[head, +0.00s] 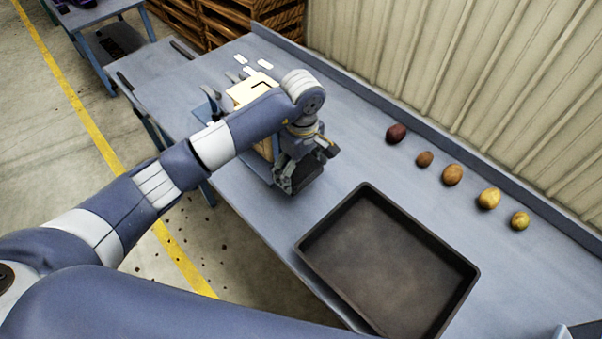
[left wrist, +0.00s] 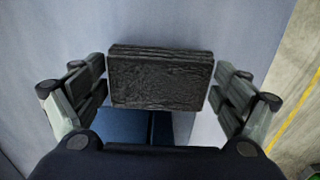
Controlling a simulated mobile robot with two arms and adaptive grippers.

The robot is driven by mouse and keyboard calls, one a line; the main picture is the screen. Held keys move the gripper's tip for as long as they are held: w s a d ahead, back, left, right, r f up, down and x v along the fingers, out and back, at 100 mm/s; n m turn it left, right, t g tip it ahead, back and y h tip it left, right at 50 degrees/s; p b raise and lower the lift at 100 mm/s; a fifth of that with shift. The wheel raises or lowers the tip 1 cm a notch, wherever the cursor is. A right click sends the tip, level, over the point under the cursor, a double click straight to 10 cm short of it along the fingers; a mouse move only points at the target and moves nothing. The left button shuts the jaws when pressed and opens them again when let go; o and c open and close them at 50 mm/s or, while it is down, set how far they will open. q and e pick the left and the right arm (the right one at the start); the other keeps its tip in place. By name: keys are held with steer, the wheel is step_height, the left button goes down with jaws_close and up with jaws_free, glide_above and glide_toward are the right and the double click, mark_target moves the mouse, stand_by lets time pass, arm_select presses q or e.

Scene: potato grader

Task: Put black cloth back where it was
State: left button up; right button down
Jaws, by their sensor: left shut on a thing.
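The black cloth (left wrist: 160,82) is a folded, layered dark block in the left wrist view. It sits between the two fingers of my left gripper (head: 297,178), which is shut on it. In the head view the gripper is over the blue-grey table (head: 245,199), near its front edge, between the tan box and the dark tray. There the cloth is hard to separate from the dark fingers. Whether it touches the table cannot be told. My right gripper is not in view.
An empty dark tray (head: 452,262) stands on the table at right. Several potatoes (head: 452,174) lie in a row along the back. A tan box (head: 246,92) and white cards (head: 265,64) are beyond my arm. Wooden pallets (head: 222,25) are behind. The table between gripper and potatoes is clear.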

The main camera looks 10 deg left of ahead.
mark_target(302, 170)
arm_select(q)
step_height(302, 170, down, 3)
steer(key=shift+f+p, duration=0.1)
steer(key=shift+p, duration=0.25)
steer(key=shift+f+b, duration=0.2)
steer(key=shift+b, duration=0.1)
steer(key=o, duration=0.8)
steer(key=shift+o, duration=0.2)
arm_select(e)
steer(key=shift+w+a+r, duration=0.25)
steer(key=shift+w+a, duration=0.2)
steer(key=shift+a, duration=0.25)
arm_select(q)
steer(key=shift+r, duration=0.1)
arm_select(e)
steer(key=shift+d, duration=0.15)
